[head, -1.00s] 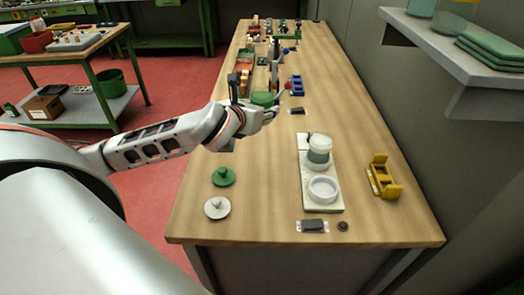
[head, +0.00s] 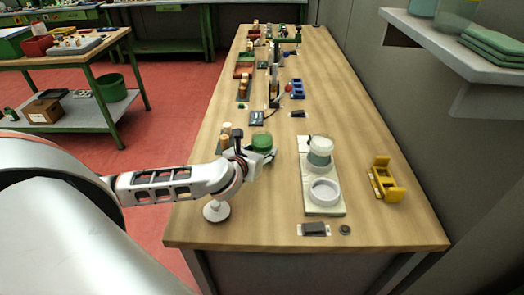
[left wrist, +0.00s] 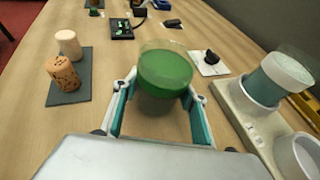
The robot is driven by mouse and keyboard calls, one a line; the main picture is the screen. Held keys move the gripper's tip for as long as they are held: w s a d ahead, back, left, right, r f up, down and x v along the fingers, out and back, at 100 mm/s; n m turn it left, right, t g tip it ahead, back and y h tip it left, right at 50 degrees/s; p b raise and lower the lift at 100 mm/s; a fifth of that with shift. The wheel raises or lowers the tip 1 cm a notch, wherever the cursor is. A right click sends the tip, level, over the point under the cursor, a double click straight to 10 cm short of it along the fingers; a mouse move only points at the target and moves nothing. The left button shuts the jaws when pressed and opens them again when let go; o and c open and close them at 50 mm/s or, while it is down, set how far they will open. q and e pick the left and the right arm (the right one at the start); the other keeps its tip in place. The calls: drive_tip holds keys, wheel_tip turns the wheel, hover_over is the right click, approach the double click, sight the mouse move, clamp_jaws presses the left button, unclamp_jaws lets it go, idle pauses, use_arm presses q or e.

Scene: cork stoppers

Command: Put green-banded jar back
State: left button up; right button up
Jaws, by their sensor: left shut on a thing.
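The green-banded jar (head: 262,141), clear above a green lower part, is in my left gripper (head: 266,157). In the left wrist view the jar (left wrist: 166,66) stands upright between the two teal-padded fingers, which are shut on it. Whether its base clears the table is hard to tell. To its right lies a pale board (head: 332,207) with two round holders. The far holder has a white and teal jar (head: 320,150) in it. The near ring (head: 323,191) is empty; its edge also shows in the left wrist view (left wrist: 300,150). My right gripper is not in view.
Two cork stoppers (left wrist: 64,72) stand on a dark mat left of the jar. A white knobbed lid (head: 216,211) lies near my left forearm. A yellow rack (head: 384,180) stands right of the board. A small black device (head: 257,118) lies beyond the jar.

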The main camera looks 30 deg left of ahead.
use_arm(q)
drive_tip(key=shift+f, duration=0.1)
drive_tip(key=o, duration=1.4)
drive_tip(key=shift+c, duration=0.2)
drive_tip(key=shift+s+r, duration=0.1)
drive_tip(key=shift+r, duration=0.1)
drive_tip(key=v, duration=1.2)
drive_tip(key=shift+d+f, duration=0.1)
